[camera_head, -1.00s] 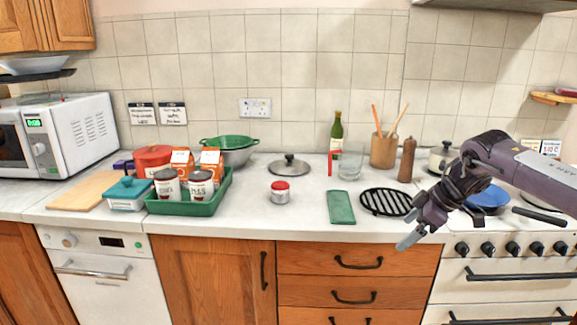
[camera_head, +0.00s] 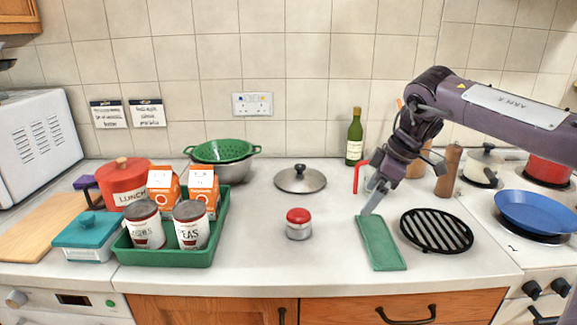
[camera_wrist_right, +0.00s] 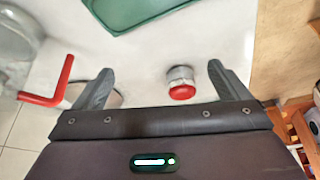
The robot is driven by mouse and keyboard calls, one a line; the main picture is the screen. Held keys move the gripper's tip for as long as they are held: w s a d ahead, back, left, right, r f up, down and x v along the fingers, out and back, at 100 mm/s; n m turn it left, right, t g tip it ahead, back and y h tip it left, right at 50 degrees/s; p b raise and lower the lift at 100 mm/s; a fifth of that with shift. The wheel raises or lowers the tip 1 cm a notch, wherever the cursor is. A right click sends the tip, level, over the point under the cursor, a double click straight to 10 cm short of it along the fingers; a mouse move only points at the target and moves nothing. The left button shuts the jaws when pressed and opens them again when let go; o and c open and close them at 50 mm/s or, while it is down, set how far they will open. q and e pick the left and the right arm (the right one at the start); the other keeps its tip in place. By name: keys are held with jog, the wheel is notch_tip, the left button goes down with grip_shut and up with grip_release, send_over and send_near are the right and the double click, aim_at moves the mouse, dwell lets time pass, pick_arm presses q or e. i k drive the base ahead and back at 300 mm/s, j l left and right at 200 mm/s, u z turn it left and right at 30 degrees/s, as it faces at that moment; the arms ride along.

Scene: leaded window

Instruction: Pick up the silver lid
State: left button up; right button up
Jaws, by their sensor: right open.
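The silver lid (camera_head: 300,179) lies flat on the worktop below the wall socket in the head view, its dark knob upward. My right gripper (camera_head: 374,198) is above the worktop to the lid's right, clear of it, with its fingers pointing down. In the right wrist view the gripper (camera_wrist_right: 158,82) has its fingers wide apart and nothing between them. A pale grey rounded edge beside the left finger there may be the lid, mostly hidden. My left gripper is not in view.
A red-topped jar (camera_head: 299,224) stands in front of the lid. A green mat (camera_head: 381,243) and black grill rack (camera_head: 436,231) lie right. A bottle (camera_head: 355,137) and red bent object (camera_head: 358,176) stand behind the gripper. A green tray (camera_head: 165,257) holds cans and cartons at left.

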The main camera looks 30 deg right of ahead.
aim_at(299, 179)
jog(key=i+l, duration=0.1)
jog(key=i, duration=0.9)
